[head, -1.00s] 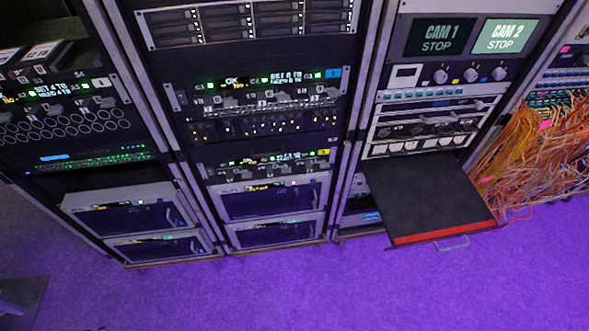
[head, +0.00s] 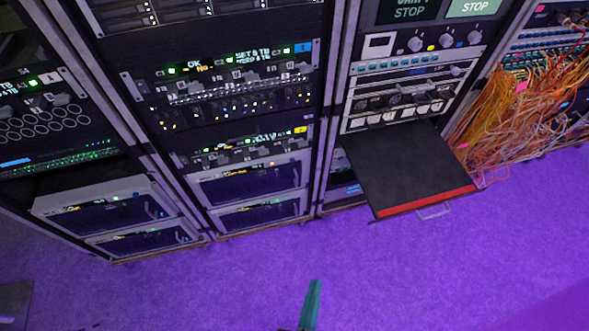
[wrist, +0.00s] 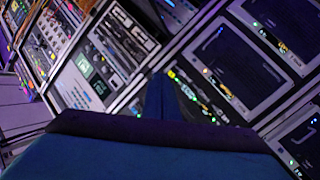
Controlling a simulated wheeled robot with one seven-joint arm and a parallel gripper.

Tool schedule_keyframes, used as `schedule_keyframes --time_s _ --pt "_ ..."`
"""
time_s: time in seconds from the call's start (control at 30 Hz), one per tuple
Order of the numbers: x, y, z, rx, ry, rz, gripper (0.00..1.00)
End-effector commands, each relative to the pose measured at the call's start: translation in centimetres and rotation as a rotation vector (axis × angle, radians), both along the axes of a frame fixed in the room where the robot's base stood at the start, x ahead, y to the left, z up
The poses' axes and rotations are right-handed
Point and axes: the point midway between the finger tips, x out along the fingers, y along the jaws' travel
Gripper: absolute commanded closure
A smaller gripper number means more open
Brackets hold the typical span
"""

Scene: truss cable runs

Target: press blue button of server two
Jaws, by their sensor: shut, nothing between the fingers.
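Server-like boxes sit low in two racks. The left rack has an upper box (head: 92,208) and a lower box (head: 140,240); the middle rack has an upper box (head: 246,184) and a lower box (head: 258,213). Small blue lights (head: 160,213) show on the left rack's upper box; I cannot read which box is server two. In the wrist view a dark-fronted box (wrist: 232,68) has a small blue spot (wrist: 207,71) at its edge. My gripper (head: 312,290) is shut and empty, over the floor in front of the racks, apart from the boxes. It also shows in the wrist view (wrist: 158,92).
An open black drawer (head: 400,165) with a red front edge sticks out of the right rack. Orange cables (head: 520,100) hang at the far right. The purple floor (head: 230,285) before the racks is clear.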

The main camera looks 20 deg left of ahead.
Motion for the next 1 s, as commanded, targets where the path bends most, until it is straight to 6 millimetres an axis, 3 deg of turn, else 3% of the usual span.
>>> schedule_keyframes --time_s 0.03,0.27,0.6,0.8,1.0 --pt "1.7 0.2 -0.9 -0.136 -0.043 0.034 1.00" --pt "8.4 2.2 -4.4 -0.789 -0.236 0.171 1.00" --pt "19.7 6.8 -9.0 -1.712 -0.569 0.302 1.00" --pt "25.3 9.4 -10.8 -2.133 -0.754 0.333 1.00" --pt "28.0 11.0 -11.7 -2.343 -0.863 0.345 1.00"
